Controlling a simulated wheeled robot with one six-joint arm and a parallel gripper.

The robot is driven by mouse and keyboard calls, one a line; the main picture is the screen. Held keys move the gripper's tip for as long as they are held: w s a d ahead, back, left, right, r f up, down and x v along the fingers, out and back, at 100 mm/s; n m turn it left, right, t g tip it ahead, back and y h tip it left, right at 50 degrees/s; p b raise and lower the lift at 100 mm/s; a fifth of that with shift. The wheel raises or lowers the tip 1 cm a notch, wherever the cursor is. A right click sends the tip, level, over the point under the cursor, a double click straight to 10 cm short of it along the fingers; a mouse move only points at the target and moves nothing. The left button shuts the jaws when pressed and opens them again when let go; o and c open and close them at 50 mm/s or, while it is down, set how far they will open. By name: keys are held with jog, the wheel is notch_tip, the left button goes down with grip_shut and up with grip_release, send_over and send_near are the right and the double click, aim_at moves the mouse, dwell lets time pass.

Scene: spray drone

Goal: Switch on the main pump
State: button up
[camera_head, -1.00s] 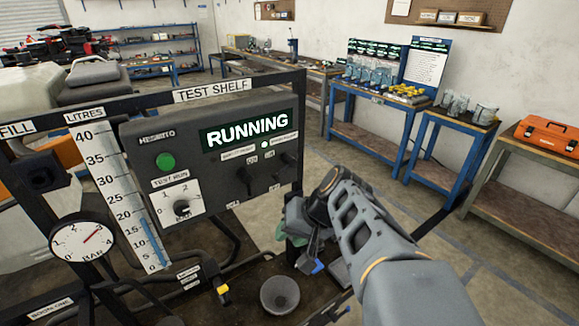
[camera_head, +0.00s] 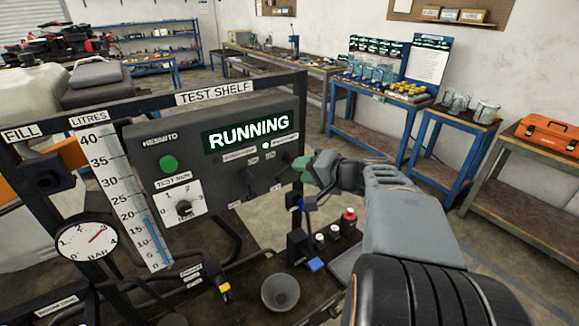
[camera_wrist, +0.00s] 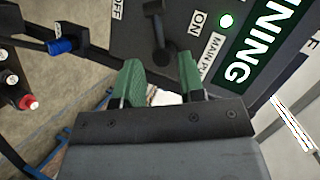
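The grey test panel (camera_head: 225,165) shows RUNNING on its display (camera_head: 248,133). In the wrist view, the main pump switch is a black lever (camera_wrist: 163,57) near the partly visible MAIN PUMP label (camera_wrist: 212,54), with a lit lamp (camera_wrist: 225,20) nearby. I cannot tell its exact position. My gripper (camera_head: 307,170), with green fingertips, is at the panel's right edge, close to this switch. In the wrist view my gripper (camera_wrist: 162,80) is open, its fingers apart, with the lever seen beyond the tips and not clearly between them.
Left on the panel are a green button (camera_head: 168,164) and a test run dial (camera_head: 184,209). A litre gauge (camera_head: 125,200) and bar dial (camera_head: 88,242) stand further left. Workbenches stand behind.

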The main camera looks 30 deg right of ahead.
aim_at(288, 168)
jog(key=shift+p+x, duration=0.3)
jog(key=shift+x, duration=2.45)
jog(key=shift+c, duration=0.2)
jog(key=c, duration=0.5)
jog(key=m+y+b, duration=0.2)
jog(key=m+b, duration=0.1)
jog(key=b, duration=0.2)
jog(key=shift+t+b, duration=0.3)
jog(key=shift+c, duration=0.2)
jog(key=shift+r+m, duration=0.4)
